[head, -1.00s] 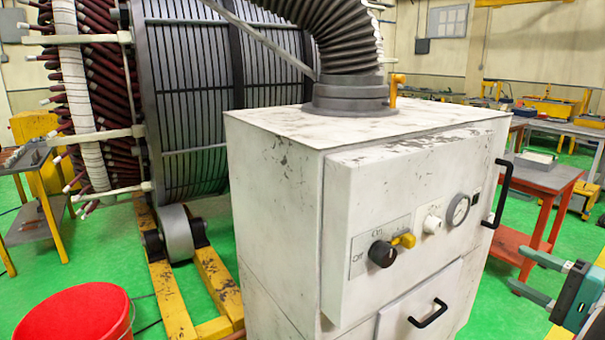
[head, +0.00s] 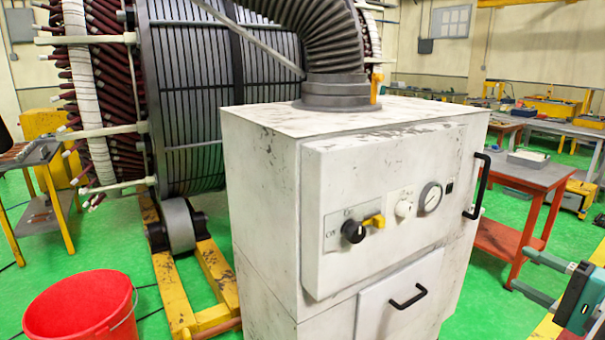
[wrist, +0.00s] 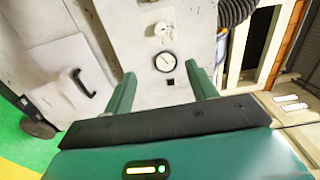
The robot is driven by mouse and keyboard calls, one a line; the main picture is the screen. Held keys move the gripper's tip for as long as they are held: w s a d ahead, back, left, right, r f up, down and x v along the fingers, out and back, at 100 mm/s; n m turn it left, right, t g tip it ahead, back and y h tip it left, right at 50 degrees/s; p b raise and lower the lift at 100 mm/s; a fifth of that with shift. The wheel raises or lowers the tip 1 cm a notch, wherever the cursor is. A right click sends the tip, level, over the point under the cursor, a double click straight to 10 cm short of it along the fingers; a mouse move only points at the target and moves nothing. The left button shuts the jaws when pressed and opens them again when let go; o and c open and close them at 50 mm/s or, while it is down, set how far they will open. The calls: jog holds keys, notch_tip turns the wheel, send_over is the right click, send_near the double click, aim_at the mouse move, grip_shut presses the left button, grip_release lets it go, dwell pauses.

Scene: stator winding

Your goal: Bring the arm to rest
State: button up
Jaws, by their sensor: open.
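My gripper (head: 533,274) is at the lower right of the head view, to the right of the white machine cabinet (head: 250,200) and apart from it. Its two green fingers are spread and nothing is between them. In the wrist view, my gripper (wrist: 160,92) faces the cabinet's front panel, with the round gauge (wrist: 165,61) seen between the fingers. Most of my arm is out of view.
A red bucket (head: 80,308) stands on the green floor at the lower left. A large stator (head: 200,100) stands behind the cabinet. A red table (head: 545,178) stands to the right, behind my gripper. Green floor shows between the cabinet and that table.

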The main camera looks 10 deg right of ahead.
jog(key=w+a+f+n+g+y, duration=0.15)
jog(key=a+g, duration=0.25)
jog(key=a, duration=0.5)
jog(key=w+a+f+n+g+y, duration=0.1)
jog(key=w+a+f+n+g, duration=0.15)
jog(key=a, duration=0.65)
jog(key=s+a+f+n+g+h, duration=0.2)
jog(key=s+a+n+h, duration=0.2)
jog(key=a, duration=0.4)
jog(key=s+a+f+n+g+h, duration=0.3)
jog(key=s+a+n+h, duration=0.1)
jog(key=a, duration=0.5)
jog(key=shift+n+h, duration=0.35)
jog(key=shift+n, duration=0.55)
jog(key=shift+f, duration=0.1)
